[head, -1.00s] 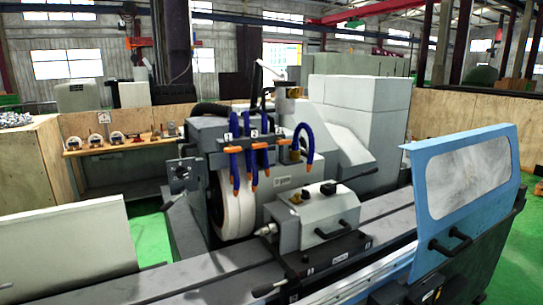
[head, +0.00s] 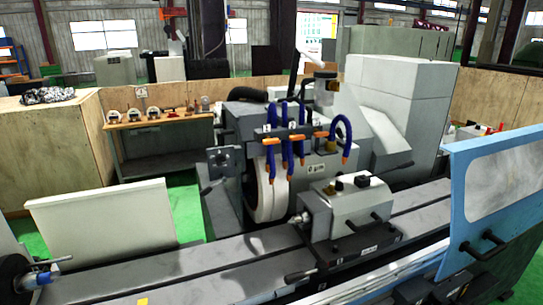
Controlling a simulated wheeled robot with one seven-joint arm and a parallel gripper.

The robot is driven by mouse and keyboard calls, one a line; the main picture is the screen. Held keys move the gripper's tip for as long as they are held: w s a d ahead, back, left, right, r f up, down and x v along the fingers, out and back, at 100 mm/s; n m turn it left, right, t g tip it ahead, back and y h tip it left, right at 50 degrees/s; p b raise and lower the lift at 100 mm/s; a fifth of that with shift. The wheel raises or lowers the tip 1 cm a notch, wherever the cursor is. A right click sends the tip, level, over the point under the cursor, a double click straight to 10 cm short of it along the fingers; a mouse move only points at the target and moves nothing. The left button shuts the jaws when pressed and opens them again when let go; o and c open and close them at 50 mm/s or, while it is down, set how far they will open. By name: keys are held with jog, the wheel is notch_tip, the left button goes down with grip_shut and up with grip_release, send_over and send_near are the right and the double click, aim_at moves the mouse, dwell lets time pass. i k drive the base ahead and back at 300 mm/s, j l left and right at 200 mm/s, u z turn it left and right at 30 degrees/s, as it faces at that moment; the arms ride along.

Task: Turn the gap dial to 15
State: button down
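The grinder's grinding wheel (head: 265,195) is a pale disc in the middle of the head view, under several blue coolant hoses (head: 286,150) with orange tips. In front and to the right is a grey unit (head: 347,205) with small knobs on top and black levers. A dark square bracket with a round part (head: 222,160) stands left of the wheel. I cannot make out a dial marked as the gap dial or any scale numbers. My gripper is not in view.
The long grey machine bed (head: 190,270) crosses the front. A blue door with a window (head: 500,200) stands at right, a pale panel (head: 100,220) at left. A round dark part (head: 14,275) shows at lower left. Green floor (head: 188,208) shows behind.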

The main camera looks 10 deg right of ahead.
aim_at(219, 161)
jog(key=i+u, duration=0.2)
jog(key=u, duration=0.25)
jog(key=i+u, duration=0.15)
jog(key=u, duration=0.3)
jog(key=i+l+u, duration=0.1)
jog(key=u, duration=0.35)
jog(key=i+l, duration=0.05)
jog(key=i, duration=0.05)
